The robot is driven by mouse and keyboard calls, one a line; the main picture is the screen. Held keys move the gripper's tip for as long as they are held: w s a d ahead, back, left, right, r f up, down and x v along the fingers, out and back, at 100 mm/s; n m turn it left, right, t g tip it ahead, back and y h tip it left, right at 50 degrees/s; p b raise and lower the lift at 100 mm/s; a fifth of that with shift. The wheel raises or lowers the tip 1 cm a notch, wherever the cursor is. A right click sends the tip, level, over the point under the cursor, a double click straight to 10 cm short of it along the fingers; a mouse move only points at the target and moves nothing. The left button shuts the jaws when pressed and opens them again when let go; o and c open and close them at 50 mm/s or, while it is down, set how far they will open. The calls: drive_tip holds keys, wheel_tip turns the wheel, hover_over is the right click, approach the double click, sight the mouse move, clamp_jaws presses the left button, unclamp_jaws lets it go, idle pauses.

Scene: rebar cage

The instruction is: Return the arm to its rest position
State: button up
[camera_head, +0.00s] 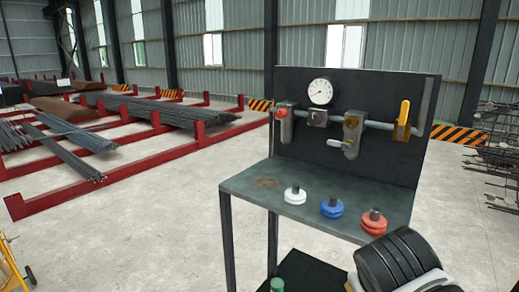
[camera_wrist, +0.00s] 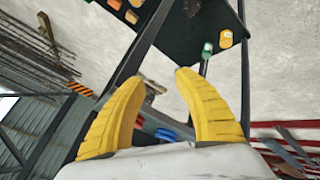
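My gripper (camera_wrist: 160,77) shows in the wrist view as two yellow ribbed fingers. They stand apart, and I see nothing held between them. In the head view, part of my arm (camera_head: 398,264), black and ribbed with white, is at the lower right, beside the front right corner of the workbench. The gripper's fingers do not show in the head view.
The workbench (camera_head: 262,193) carries a white knob (camera_head: 295,196), a blue knob (camera_head: 332,209) and a red knob (camera_head: 373,222). Its dark back panel (camera_head: 300,85) bears a gauge (camera_head: 320,91), a pipe and valves. Red racks (camera_head: 110,180) with rebar stand left. Open floor lies between.

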drive_tip(key=s+a+f+m+y, duration=0.3)
drive_tip(key=s+a+f, duration=0.1)
drive_tip(key=s+f, duration=0.2)
wheel_tip(320, 180, down, 38)
drive_tip(key=b, duration=3.9)
drive_tip(key=shift+w+d+f, duration=0.15)
drive_tip(key=shift+w+d, duration=0.2)
drive_tip(key=shift+w, duration=0.05)
